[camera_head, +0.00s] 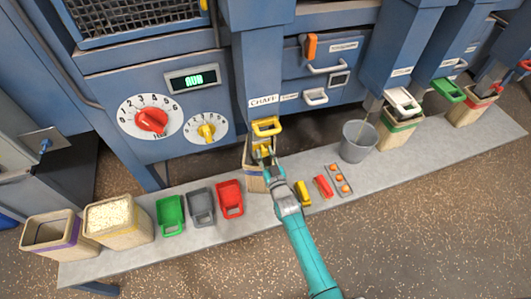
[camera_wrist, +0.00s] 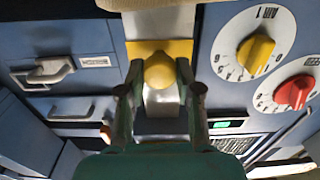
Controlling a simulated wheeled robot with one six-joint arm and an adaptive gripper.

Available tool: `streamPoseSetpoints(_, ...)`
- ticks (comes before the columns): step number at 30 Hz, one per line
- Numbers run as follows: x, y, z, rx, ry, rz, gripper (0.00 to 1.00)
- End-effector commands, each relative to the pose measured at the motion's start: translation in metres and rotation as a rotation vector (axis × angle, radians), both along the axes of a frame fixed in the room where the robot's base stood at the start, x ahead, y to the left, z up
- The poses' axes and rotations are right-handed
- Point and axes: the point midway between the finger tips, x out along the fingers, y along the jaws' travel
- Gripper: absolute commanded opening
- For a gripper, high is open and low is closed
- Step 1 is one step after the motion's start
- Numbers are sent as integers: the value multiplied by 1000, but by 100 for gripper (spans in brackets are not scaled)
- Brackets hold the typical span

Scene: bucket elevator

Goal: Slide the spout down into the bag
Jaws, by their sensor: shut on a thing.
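The yellow spout (camera_head: 266,126) is at the lower end of the blue duct labelled CHAFF in the head view. Its yellow plate and round yellow knob (camera_wrist: 159,71) fill the middle of the wrist view. My gripper (camera_head: 264,151) is shut on the knob, with one finger on each side of it. The open-topped tan bag (camera_head: 252,178) stands on the grey shelf below the spout, partly hidden by my gripper and arm. I cannot tell whether the spout's lower edge is inside the bag's mouth.
On the grey shelf (camera_head: 262,217), green, grey and red scoops (camera_head: 230,199) and two bags stand left. A yellow scoop (camera_head: 302,193), a red item, an orange-knobbed tray and a grey bucket (camera_head: 358,141) are right. More spouts and bags stand farther right.

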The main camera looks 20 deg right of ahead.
Motion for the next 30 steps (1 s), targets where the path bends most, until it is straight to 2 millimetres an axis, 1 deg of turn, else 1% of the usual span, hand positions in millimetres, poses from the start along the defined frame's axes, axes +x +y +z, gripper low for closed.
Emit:
streamPoseSetpoints(1,-1,0,-5,0,11,0,0)
streamPoseSetpoints(2,-1,0,-5,0,12,0,0)
streamPoseSetpoints(3,-1,0,-5,0,13,0,41)
streamPoseSetpoints(5,-1,0,-5,0,12,0,56)
streamPoseSetpoints(6,-1,0,-5,0,11,0,58)
streamPoseSetpoints(14,-1,0,-3,0,9,0,58)
streamPoseSetpoints(19,-10,0,-4,0,9,0,58)
streamPoseSetpoints(23,-29,0,-4,0,9,0,58)
streamPoseSetpoints(30,-74,0,-4,0,10,0,58)
